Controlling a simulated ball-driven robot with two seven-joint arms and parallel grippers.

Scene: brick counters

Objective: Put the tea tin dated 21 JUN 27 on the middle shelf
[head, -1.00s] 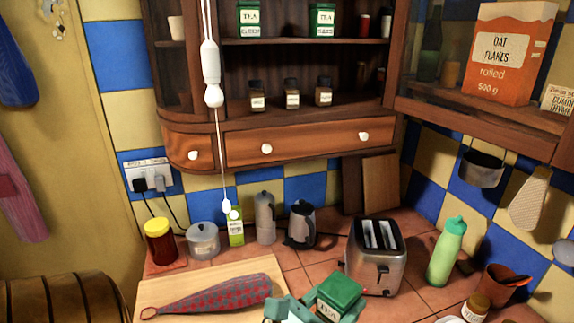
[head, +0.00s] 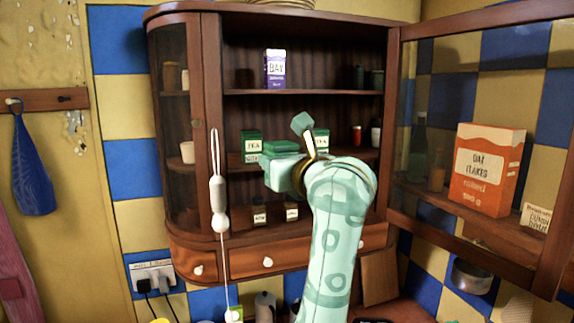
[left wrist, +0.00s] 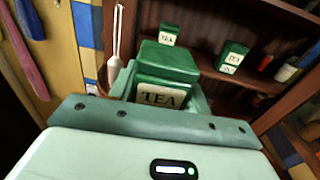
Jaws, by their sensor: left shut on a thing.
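My left gripper (head: 281,160) is shut on a green tea tin (left wrist: 165,75), between its jaws in the left wrist view. The tin's dark green lid (head: 280,146) shows in the head view, in front of the middle shelf (head: 236,160). I cannot tell whether the tin is over the shelf or short of it. Its label reads TEA; no date is readable. Two other green tea tins stand on that shelf, one to the left (head: 251,141) and one to the right (head: 321,140), partly hidden by my arm. My right gripper is not in view.
A glass cabinet door (head: 545,150) stands open at the right. A white cord pull (head: 218,190) hangs before the cabinet's left side. A BAY box (head: 275,70) stands on the upper shelf and small jars (head: 260,214) on the lower one. A red jar (head: 356,135) stands farther right.

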